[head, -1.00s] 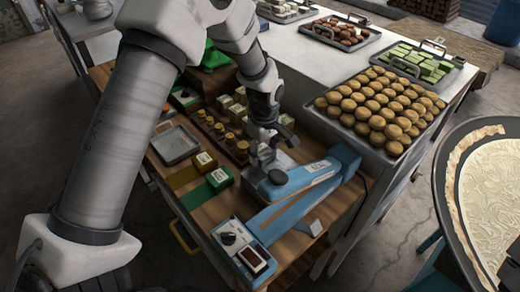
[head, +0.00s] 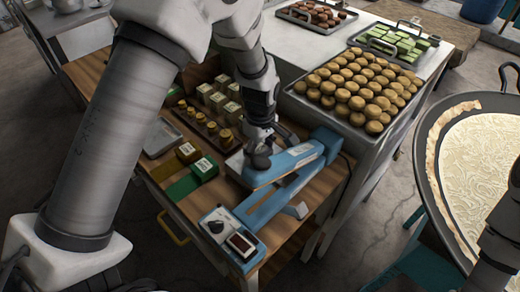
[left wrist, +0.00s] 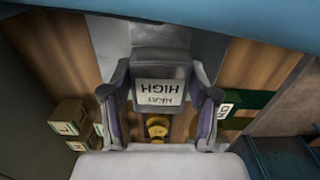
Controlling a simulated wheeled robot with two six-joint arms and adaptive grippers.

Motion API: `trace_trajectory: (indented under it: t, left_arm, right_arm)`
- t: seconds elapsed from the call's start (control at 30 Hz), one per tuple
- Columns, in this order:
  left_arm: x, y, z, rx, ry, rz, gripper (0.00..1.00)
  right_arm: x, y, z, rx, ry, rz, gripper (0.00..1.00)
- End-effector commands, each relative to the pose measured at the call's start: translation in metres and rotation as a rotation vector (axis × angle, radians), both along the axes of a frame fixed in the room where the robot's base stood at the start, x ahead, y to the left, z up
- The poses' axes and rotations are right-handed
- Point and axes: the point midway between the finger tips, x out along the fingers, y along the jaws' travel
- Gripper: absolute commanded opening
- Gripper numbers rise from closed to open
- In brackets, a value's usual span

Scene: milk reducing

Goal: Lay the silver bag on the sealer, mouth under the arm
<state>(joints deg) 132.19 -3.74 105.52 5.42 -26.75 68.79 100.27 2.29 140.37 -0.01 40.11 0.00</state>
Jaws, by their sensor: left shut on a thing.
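The blue sealer (head: 285,185) stands on the wooden bench. My left gripper (head: 256,148) points down beside that knob. A pale silver sheet, apparently the silver bag (head: 235,166), shows below the gripper, left of the sealer arm. My right gripper is out of view.
The sealer's control box (head: 228,232) is at the bench's front. Green and brown labelled blocks (head: 203,169), brass weights (head: 226,137) and a small grey tray (head: 160,137) stand left. A tray of round cookies (head: 350,90) is at the right. A large pan (head: 490,170) stands far right.

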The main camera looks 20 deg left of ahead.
Motion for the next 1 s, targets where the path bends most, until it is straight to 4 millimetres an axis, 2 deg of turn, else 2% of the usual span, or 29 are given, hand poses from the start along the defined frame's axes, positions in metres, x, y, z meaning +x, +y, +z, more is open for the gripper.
trace_trajectory:
  t: [0.8, 0.83, 0.9, 1.0]
  left_arm:
    - [0.0002, 0.0001, -0.0091, 0.000, 0.000, 0.000, 0.23]
    - [0.0002, 0.0001, -0.0091, 0.000, 0.000, 0.000, 0.63]
    - [0.0002, 0.0001, -0.0091, 0.000, 0.000, 0.000, 0.88]
    - [0.0002, 0.0000, -0.0091, 0.000, 0.000, 0.000, 0.89]
  right_arm:
    - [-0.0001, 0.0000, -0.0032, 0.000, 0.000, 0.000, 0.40]
    - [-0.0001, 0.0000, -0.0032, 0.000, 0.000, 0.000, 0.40]
    - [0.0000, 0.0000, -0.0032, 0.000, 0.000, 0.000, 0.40]
    - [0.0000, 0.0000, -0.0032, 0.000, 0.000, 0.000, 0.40]
